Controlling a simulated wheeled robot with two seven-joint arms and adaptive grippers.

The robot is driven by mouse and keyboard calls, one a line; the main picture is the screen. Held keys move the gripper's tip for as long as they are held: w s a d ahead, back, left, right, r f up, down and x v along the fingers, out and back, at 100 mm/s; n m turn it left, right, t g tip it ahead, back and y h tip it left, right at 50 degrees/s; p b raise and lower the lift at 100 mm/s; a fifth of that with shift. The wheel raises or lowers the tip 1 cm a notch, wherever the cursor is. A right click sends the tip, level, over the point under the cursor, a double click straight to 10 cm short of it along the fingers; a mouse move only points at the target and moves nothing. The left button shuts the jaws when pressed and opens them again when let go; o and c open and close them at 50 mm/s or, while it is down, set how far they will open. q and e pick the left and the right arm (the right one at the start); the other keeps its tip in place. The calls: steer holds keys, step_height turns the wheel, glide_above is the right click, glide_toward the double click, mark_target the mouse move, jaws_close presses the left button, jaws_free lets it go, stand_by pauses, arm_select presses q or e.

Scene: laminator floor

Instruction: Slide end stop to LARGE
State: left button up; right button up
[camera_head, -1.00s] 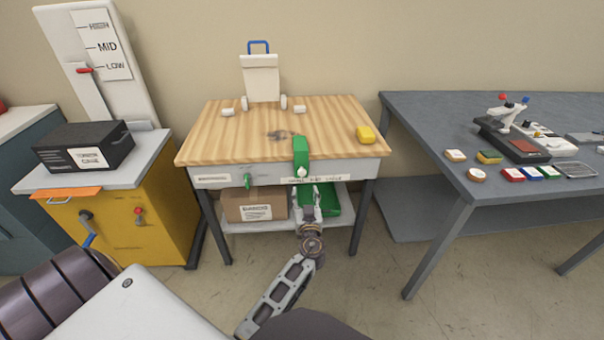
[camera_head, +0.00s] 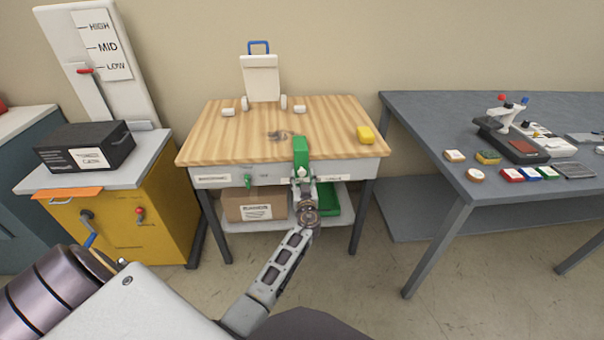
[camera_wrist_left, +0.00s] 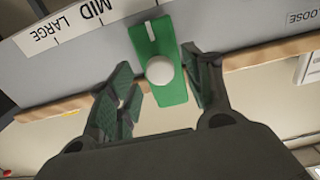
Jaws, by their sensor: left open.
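The green end stop (camera_head: 301,152) hangs over the front edge of the wooden-topped table, with a round white knob low on its front face. In the left wrist view the end stop (camera_wrist_left: 150,40) shows a white pointer line at its top, to the right of the MID mark; the LARGE mark (camera_wrist_left: 52,30) is at the far left. In the head view LARGE (camera_head: 335,178) is to the right of the stop. My left gripper (camera_head: 302,186) is open just below the stop; in the wrist view its fingers (camera_wrist_left: 160,84) stand either side of the white knob. My right gripper is not in view.
A cardboard box (camera_head: 254,204) and a green tray (camera_head: 330,199) are on the shelf below. A yellow block (camera_head: 365,134) sits on the tabletop (camera_head: 220,145). A grey table (camera_head: 410,130) stands at right.

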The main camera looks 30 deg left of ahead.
mark_target(302, 174)
arm_select(q)
steer(key=shift+x, duration=1.6)
jaws_close()
